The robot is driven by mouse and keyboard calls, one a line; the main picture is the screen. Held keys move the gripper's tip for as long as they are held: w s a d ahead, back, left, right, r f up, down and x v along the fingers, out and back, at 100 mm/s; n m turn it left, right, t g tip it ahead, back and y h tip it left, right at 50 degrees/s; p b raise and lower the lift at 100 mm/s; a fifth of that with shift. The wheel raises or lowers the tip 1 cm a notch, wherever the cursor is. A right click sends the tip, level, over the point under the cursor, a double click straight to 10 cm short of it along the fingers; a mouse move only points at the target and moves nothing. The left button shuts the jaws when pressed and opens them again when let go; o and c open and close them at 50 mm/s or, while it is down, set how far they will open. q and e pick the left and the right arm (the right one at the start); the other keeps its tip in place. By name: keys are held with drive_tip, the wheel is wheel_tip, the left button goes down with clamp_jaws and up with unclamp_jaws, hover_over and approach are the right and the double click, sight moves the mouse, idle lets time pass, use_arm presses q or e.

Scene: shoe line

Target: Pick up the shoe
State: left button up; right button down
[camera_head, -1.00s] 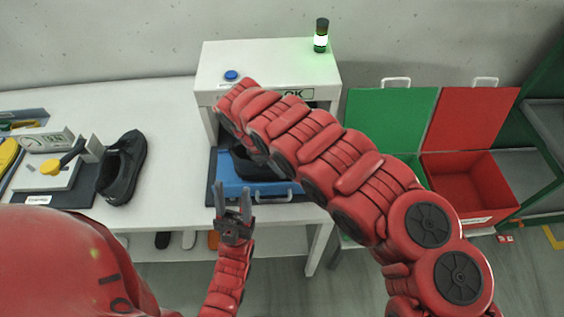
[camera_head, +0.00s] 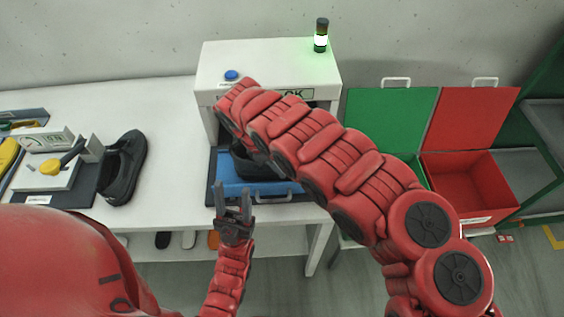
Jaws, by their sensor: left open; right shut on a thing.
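A black shoe (camera_head: 245,166) is in the blue tray (camera_head: 232,189) under the white box-shaped station. My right arm arches over it and hides part of it. My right gripper is hidden behind that arm, so its contact with the shoe does not show. A second black shoe (camera_head: 124,169) lies on the white table to the left, beside the dark mat. My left gripper (camera_head: 233,200) is open and empty, fingers pointing up, in front of the tray's front edge.
The white station (camera_head: 268,62) has a blue button and a lit green lamp (camera_head: 321,36). A green bin (camera_head: 390,123) and a red bin (camera_head: 465,190) with raised lids stand at the right. The table between the left shoe and the station is clear.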

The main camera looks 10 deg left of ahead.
drive_tip(key=shift+r, duration=0.1)
idle(0.5)
drive_tip(key=shift+w+r, duration=0.1)
drive_tip(key=shift+r, duration=0.45)
wheel_tip(320, 180, up, 17)
drive_tip(key=p, duration=0.1)
drive_tip(key=shift+p, duration=0.3)
drive_tip(key=shift+f, duration=0.2)
